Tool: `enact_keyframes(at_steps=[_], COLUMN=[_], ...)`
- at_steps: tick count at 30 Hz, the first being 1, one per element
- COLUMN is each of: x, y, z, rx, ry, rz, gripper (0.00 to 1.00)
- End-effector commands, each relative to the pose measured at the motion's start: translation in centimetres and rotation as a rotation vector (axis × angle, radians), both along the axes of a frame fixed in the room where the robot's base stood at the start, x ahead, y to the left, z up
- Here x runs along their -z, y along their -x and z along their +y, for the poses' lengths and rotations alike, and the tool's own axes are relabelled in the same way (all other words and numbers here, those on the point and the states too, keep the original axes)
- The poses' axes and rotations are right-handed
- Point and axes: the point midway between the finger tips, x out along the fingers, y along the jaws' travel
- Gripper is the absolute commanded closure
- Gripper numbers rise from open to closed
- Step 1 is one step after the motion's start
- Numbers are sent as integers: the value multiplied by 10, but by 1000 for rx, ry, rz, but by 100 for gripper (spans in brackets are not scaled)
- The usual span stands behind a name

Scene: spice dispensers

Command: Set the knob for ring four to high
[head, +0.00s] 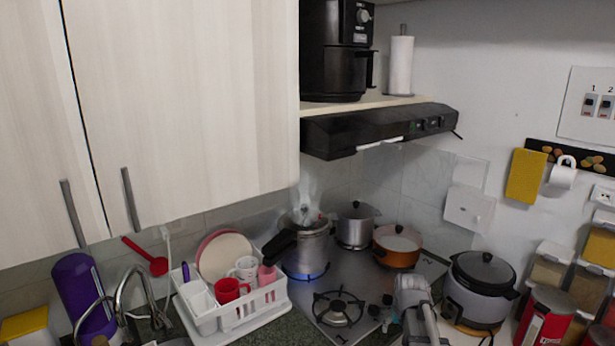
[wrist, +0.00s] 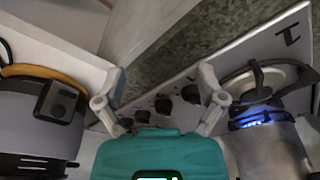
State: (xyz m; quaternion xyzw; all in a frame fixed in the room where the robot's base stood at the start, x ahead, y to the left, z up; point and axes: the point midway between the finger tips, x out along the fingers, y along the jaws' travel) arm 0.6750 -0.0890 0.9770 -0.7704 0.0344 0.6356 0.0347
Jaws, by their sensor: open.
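The steel stovetop (head: 365,268) carries several rings. The dark knobs stand near its front right in the head view, one (head: 374,310) left of my grey arm. In the wrist view several dark knobs sit in a slanting row, the middle one (wrist: 163,104) among them. My gripper (wrist: 160,95) is open and empty, its fingers apart on either side of the row, with the knobs seen between them. I cannot tell whether it touches any knob.
A steaming pressure cooker (head: 308,245) stands over a blue flame. A steel pot (head: 355,225) and an orange pan (head: 398,246) stand behind. The front ring (head: 338,308) is bare. A rice cooker (head: 482,285) stands right of my arm, a dish rack (head: 240,315) at left.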

Motion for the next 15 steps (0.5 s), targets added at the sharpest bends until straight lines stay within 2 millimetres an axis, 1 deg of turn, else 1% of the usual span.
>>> enact_keyframes(at_steps=[1,3,6,9,10,12,15], x=[18,29,41,49,50,53,53], y=[30,58,92,117,123,132,138], z=[20,40,62,77,80,85,89], rx=[-20,-41,-66,-83,-87,-94,-98], ry=[-2,-4,-3,-1,-1,0,1], rz=[29,69,119,156,165,180,191], gripper=[11,11,11,11,11,11,11])
